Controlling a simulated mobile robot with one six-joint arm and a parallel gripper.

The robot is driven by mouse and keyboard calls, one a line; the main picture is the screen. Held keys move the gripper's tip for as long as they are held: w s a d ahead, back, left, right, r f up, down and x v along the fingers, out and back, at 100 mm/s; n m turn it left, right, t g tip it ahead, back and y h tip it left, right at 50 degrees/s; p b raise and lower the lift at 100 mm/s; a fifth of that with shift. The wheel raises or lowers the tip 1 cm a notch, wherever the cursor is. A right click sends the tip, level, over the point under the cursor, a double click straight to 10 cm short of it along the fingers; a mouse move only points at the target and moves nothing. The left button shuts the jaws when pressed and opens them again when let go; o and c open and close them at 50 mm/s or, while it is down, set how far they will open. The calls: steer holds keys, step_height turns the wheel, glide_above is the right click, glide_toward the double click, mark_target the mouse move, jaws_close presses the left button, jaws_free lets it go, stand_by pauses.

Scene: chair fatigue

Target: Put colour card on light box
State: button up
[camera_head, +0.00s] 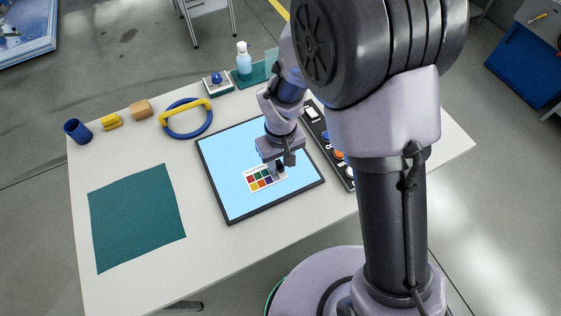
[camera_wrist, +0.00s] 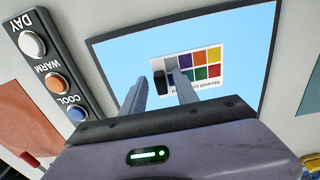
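The colour card (camera_head: 264,179), white with several coloured squares, lies on the lit pale-blue face of the light box (camera_head: 232,150). It also shows in the wrist view (camera_wrist: 201,67), where its whole outline rests within the light box (camera_wrist: 125,52). A small black piece stands at the card's near end. My gripper (camera_head: 281,166) is low over that end of the card. In the wrist view its two fingers (camera_wrist: 160,80) are spread apart, with the black piece between or just beyond the tips. Contact with the card cannot be told.
A control strip (camera_wrist: 52,72) with DAY, WARM and COOL buttons lies beside the light box. A green mat (camera_head: 137,215) covers the table's left part. A blue cup (camera_head: 77,131), yellow and wooden blocks, a blue-yellow ring (camera_head: 187,119) and a bottle (camera_head: 243,58) line the far edge.

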steer(key=d+r+m+t+p, duration=0.1)
steer(key=d+r+m+p, duration=0.25)
steer(key=r, duration=1.65)
steer(key=s+d+r+m+t+y, duration=0.2)
steer(key=s+d+r+m+t, duration=0.2)
steer(key=s+d+r+m, duration=0.3)
steer(key=s+d+r+p, duration=0.1)
steer(key=s+d+r, duration=0.2)
steer(key=s+r, duration=0.1)
steer(key=shift+s+d+t, duration=0.25)
steer(key=shift+s+t, duration=0.15)
steer(key=shift+s, duration=0.45)
